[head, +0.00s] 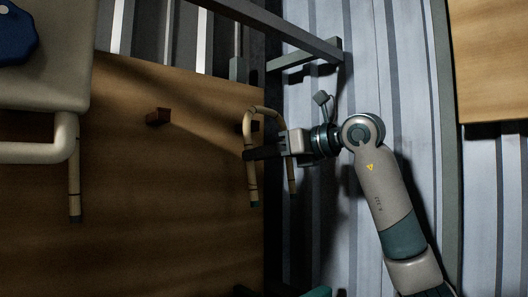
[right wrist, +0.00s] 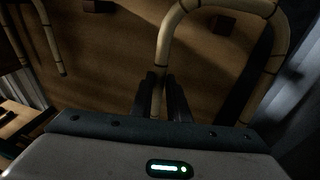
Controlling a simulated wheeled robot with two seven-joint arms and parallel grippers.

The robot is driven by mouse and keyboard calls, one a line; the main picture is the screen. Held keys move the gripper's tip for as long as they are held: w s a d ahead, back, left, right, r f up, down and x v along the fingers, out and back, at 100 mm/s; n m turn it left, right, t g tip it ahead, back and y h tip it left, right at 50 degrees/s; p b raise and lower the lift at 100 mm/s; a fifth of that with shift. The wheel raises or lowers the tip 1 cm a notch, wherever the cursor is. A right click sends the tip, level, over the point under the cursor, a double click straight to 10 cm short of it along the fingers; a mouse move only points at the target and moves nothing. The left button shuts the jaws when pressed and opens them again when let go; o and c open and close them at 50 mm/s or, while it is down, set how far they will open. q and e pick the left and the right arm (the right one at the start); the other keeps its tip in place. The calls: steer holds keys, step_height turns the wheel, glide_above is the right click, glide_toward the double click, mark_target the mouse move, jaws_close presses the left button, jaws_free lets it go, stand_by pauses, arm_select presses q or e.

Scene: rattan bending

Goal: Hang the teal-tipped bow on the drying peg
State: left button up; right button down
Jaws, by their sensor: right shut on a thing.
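My right gripper (head: 250,154) is shut on one leg of a pale rattan bow (head: 249,120), an upside-down U with dark bands. It holds the bow upright, arch up, before the wooden board (head: 185,190). In the right wrist view the fingers (right wrist: 160,98) close around the bow's left leg (right wrist: 163,52). The bow's leg ends look dark; their teal is hard to make out. A dark peg (right wrist: 222,24) shows inside the arch, also in the head view (head: 256,126). I cannot tell whether the arch is over the peg or in front of it. My left gripper is not in view.
Another dark peg (head: 158,117) is bare on the board to the left. A second rattan piece (head: 74,185) with a dark end hangs farther left, partly hidden by a large pale shape. A grey metal frame (head: 305,57) crosses above; a wooden surface (head: 490,60) is at upper right.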

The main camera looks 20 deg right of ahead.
steer(key=d+p+x, duration=0.1)
steer(key=p+x, duration=0.1)
steer(key=x, duration=0.5)
steer(key=shift+w+f, duration=0.2)
steer(key=shift+w, duration=0.15)
stand_by(0.5)
stand_by(0.4)
steer(key=c, duration=1.6)
jaws_free()
steer(key=shift+d, duration=0.1)
steer(key=b+v, duration=0.7)
steer(key=v, duration=1)
steer(key=shift+s+d, duration=0.15)
